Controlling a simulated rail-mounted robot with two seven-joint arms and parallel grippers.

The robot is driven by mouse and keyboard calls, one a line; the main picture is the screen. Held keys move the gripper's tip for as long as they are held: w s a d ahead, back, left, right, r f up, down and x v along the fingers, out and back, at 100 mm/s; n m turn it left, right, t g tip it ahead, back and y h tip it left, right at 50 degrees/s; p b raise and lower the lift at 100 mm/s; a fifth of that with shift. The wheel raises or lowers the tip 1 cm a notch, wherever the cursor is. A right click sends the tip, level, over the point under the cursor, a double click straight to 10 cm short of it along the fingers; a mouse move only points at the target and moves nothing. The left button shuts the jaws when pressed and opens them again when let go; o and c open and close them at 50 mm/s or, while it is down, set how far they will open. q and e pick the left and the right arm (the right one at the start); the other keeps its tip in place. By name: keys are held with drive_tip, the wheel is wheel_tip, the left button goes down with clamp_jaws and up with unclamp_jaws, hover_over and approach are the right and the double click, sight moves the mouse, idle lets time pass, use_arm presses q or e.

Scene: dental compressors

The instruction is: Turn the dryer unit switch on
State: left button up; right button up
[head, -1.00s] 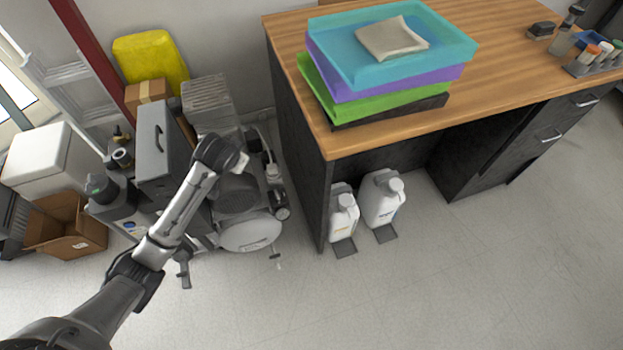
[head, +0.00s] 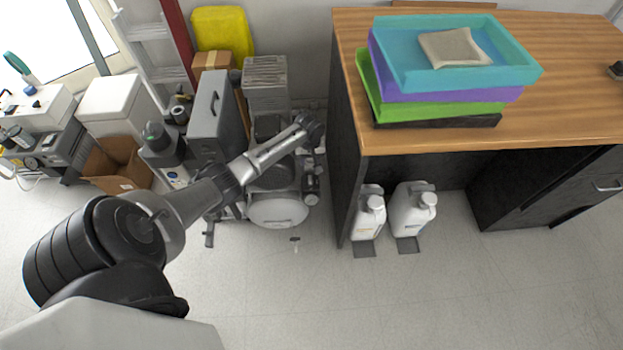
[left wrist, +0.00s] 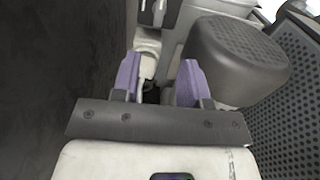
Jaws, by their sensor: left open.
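The compressor (head: 278,208) with its silver tank stands on the floor left of the desk. My left arm reaches over it, and my left gripper (head: 313,150) is at its right side, beside the desk's dark side panel. In the left wrist view the left gripper (left wrist: 159,72) is open, its purple-padded fingers apart. Pale compressor parts and a dark gap show between and beyond the fingers. A grey rounded cover (left wrist: 236,58) is close to the right finger. I cannot make out the dryer unit switch in either view. My right gripper is not in view.
The wooden desk (head: 460,138) with stacked trays stands close to the right of the gripper. White jugs (head: 368,218) stand under it. A grey case (head: 211,118), a cardboard box (head: 112,168) and other equipment crowd the left. The floor in front is clear.

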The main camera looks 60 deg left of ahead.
sight(310, 179)
use_arm(q)
wheel_tip(310, 179, down, 12)
drive_tip(key=b, duration=0.6)
drive_tip(key=shift+d+r, duration=0.1)
drive_tip(key=shift+r, duration=0.15)
drive_tip(key=shift+f+b, duration=0.5)
drive_tip(key=shift+f, duration=0.05)
clamp_jaws()
